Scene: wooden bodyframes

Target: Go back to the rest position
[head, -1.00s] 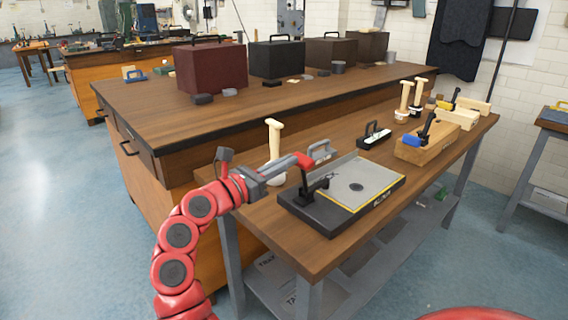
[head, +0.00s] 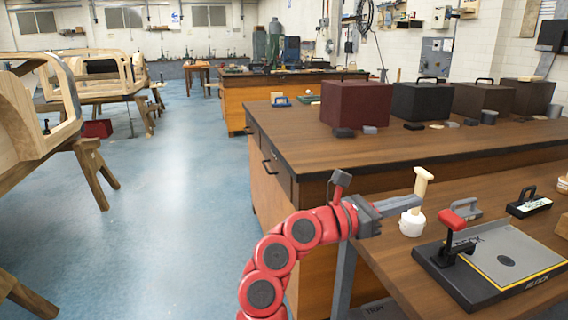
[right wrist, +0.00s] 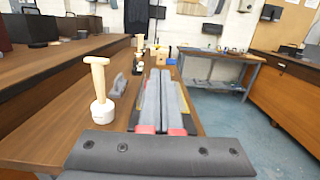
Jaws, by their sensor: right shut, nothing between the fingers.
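My right gripper (head: 418,201) is in the middle right of the head view, at the end of my red arm. Its grey fingers are together and hold nothing. It is near the left end of the narrow wooden workbench (head: 392,262); in the picture its fingertips overlap the white-based wooden-handled tool (head: 411,224). In the right wrist view the two fingers (right wrist: 160,74) lie side by side, pointing along the bench, and that tool (right wrist: 102,110) stands to their left. My left gripper is in neither current view.
A black device with a grey plate (head: 505,256) and red knob lies on the workbench. A larger bench (head: 400,150) behind carries several dark boxes. Wooden bodyframes (head: 62,108) stand on trestles at left. Open blue floor (head: 175,220) lies between.

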